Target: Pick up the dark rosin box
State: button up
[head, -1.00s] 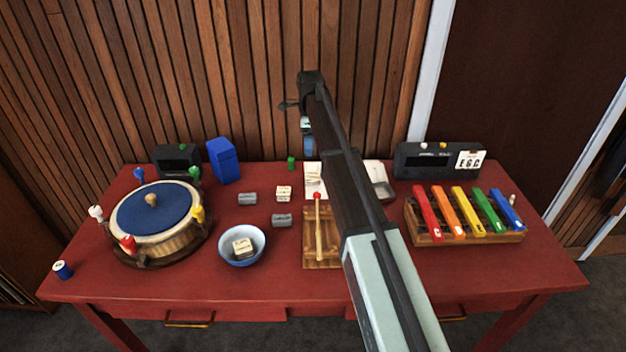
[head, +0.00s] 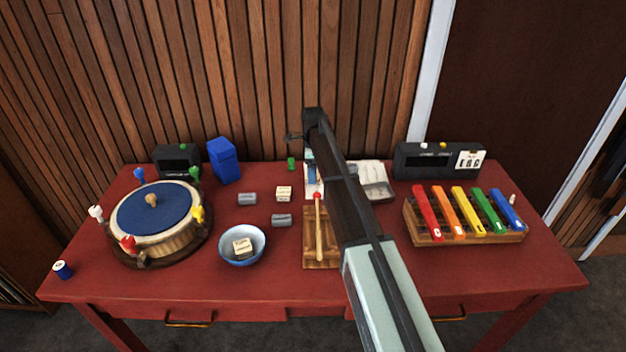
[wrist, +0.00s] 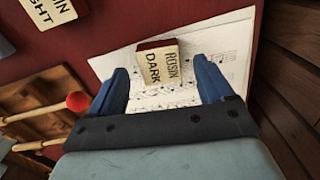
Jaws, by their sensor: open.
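The dark rosin box (wrist: 158,66), cream-topped with dark red sides and the words "ROSIN DARK", lies on a white music sheet (wrist: 234,40) in the wrist view. My gripper (wrist: 160,72) is open, with one blue finger on each side of the box and a gap to each. I cannot tell the height of the fingertips above the sheet. In the head view my gripper (head: 330,174) is low over the sheet at the back middle of the table, and the arm and fingers largely hide the box there.
Another cream rosin box (head: 284,193), its label ending in "GHT" in the wrist view (wrist: 48,10), lies to the left. A red-headed mallet (head: 319,228) rests on a wooden block beside the sheet. A blue bowl (head: 260,253) holds another cream box. Colored chime bars (head: 456,212) stand right.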

jog(key=shift+f, duration=0.85)
jog(key=shift+c, duration=0.5)
jog(key=c, duration=1)
jog(key=shift+r, duration=0.15)
